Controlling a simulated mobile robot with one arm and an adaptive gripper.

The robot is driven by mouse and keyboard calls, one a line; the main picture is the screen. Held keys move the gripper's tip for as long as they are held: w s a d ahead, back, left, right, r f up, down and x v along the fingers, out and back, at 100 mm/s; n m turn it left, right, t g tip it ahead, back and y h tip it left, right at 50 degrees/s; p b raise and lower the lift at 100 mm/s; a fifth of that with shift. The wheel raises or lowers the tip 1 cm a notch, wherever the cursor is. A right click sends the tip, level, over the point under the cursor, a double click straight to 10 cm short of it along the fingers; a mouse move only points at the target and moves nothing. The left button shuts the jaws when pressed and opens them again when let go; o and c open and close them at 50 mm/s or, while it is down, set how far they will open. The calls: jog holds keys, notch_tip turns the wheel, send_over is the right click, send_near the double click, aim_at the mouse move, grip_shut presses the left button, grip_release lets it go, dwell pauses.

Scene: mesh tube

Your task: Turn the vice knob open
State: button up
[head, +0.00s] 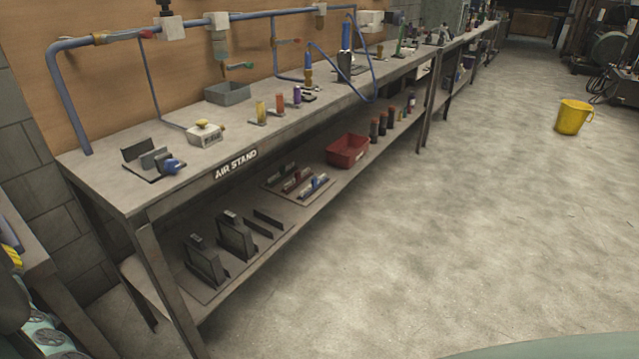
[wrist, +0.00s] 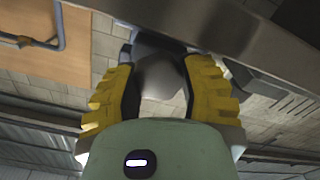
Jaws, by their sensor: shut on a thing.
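In the wrist view my gripper (wrist: 165,66) has its two yellow ribbed fingers closed on the sides of a smooth grey rounded knob (wrist: 162,80). The knob sits between the fingers, close to a dark bench edge (wrist: 220,35). A dark bluish body shows just beyond it, mostly hidden. In the head view a bit of yellow and black at the far left edge looks like part of my gripper; the held knob is not visible there. A small fixture with upright grey plates (head: 155,158) and a blue knob (head: 173,166) stands on the air-stand bench, with nothing touching it.
The long bench (head: 105,185) carries a grey bin (head: 228,92), coloured cylinders and blue pipes. Its lower shelf holds dark brackets (head: 236,236) and a red bin (head: 348,150). The floor to the right is open, with a yellow bucket (head: 573,117).

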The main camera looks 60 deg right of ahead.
jog(key=shift+f, duration=0.1)
jog(key=o, duration=1.2)
jog(key=shift+w, duration=0.1)
